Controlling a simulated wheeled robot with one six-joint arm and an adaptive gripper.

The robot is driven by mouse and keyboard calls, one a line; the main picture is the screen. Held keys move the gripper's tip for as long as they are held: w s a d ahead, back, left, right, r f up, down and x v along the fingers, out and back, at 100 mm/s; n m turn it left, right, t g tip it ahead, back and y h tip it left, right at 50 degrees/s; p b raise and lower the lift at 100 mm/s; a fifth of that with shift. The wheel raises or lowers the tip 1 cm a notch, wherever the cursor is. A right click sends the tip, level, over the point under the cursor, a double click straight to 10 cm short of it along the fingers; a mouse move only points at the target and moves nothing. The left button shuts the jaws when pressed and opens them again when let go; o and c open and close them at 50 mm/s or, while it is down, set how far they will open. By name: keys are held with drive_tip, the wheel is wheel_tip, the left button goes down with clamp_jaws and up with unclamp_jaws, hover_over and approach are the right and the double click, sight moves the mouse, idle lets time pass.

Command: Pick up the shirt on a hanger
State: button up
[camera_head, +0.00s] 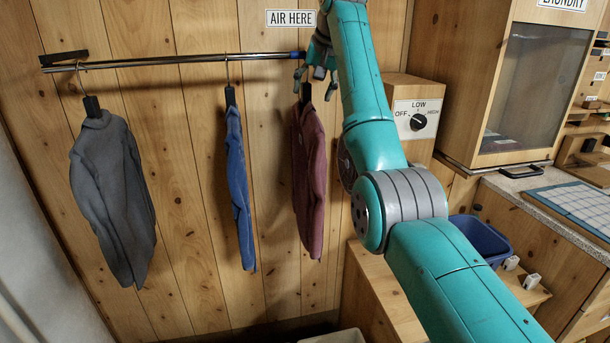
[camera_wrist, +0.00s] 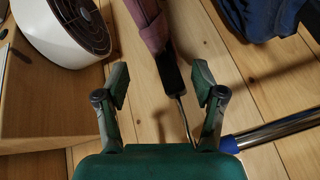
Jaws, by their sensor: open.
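Three shirts hang on a metal rail (camera_head: 160,61) on the plank wall: a grey one (camera_head: 110,190) at left, a blue one (camera_head: 238,185) in the middle and a maroon one (camera_head: 309,180) at right. My gripper (camera_head: 316,80) is at the rail's right end, by the black hanger neck (camera_head: 306,92) of the maroon shirt. In the wrist view my gripper (camera_wrist: 160,85) is open. The black hanger neck (camera_wrist: 170,70) and its metal hook show between the fingers, apart from both. The maroon shirt (camera_wrist: 150,25) runs out of the top of that view.
The blue shirt (camera_wrist: 258,15) and rail (camera_wrist: 275,131) are close by in the wrist view. A round white fan-like unit (camera_wrist: 70,30) is at its upper left. A wooden box with a dial (camera_head: 418,122) and a blue bin (camera_head: 482,238) stand right of the shirts.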

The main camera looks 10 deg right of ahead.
sight(309, 102)
drive_tip(key=x, duration=0.5)
drive_tip(key=shift+a, duration=0.1)
clamp_jaws()
